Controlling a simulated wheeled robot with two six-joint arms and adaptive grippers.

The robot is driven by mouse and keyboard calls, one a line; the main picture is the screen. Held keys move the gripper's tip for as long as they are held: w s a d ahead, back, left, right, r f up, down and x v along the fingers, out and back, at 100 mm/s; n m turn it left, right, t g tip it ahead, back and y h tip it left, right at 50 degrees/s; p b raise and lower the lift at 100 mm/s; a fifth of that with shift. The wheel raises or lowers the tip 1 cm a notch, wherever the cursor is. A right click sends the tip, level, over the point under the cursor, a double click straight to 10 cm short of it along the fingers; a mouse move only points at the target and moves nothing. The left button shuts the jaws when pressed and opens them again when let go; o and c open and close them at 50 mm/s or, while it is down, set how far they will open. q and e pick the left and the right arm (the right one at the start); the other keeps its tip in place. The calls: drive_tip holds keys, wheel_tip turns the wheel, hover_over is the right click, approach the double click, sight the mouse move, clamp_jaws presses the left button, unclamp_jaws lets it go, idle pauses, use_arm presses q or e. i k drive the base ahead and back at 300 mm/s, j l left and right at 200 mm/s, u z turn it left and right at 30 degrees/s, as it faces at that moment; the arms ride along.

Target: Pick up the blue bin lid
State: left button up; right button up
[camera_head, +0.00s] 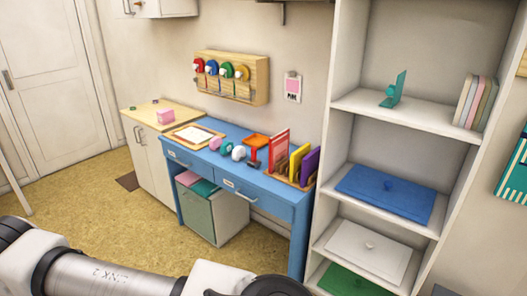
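The blue bin lid (398,202) is a flat blue panel with a small round knob on top. It lies flat on the middle shelf of the white shelf unit at the right, with nothing on it. A white lid (368,258) with a knob lies on the shelf below, and a green lid (345,281) lies lowest, partly cut off by the bottom edge. Links of one of my arms cross the lower left, far from the blue lid. Neither of my grippers is in view.
The shelf unit (340,105) has an upright close beside the blue desk (290,193). Stamps, an orange pad and coloured upright boards crowd the desk top. A grey-green bin (212,220) stands under it. The floor (130,225) left of the desk is clear.

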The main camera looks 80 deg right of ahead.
sight(411, 201)
drive_tip(key=z, duration=3.65)
